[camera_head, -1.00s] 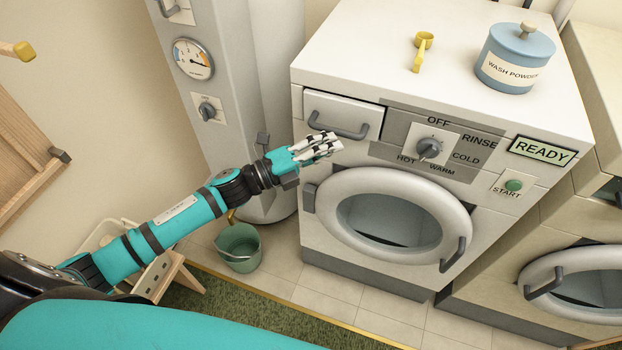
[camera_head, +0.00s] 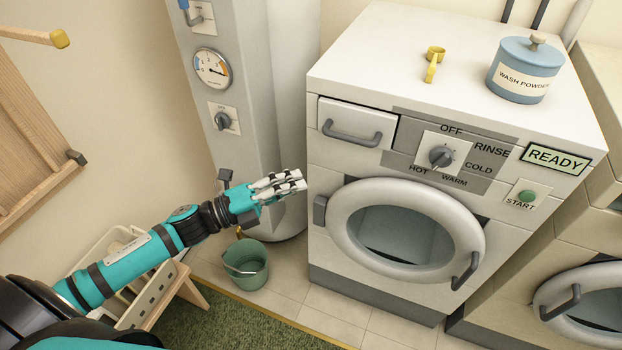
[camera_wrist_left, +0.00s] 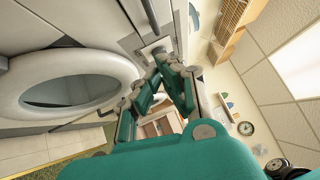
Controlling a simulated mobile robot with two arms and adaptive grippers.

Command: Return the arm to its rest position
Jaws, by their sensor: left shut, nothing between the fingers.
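My left arm (camera_head: 125,266) comes in from the left in the head view. Its gripper (camera_head: 290,185) is shut and empty, with the pale fingertips together. It is in front of the grey column, just left of the washing machine (camera_head: 330,235), and looks apart from it. In the left wrist view the gripper's teal fingers (camera_wrist_left: 163,72) converge, with the washer's round door on the left. My right gripper is not in view.
The washer's round door (camera_head: 335,225) is closed and its drawer (camera_head: 352,130) looks shut. A green bucket (camera_head: 247,275) and a white basket (camera_head: 140,302) on a wooden stand are below the arm.

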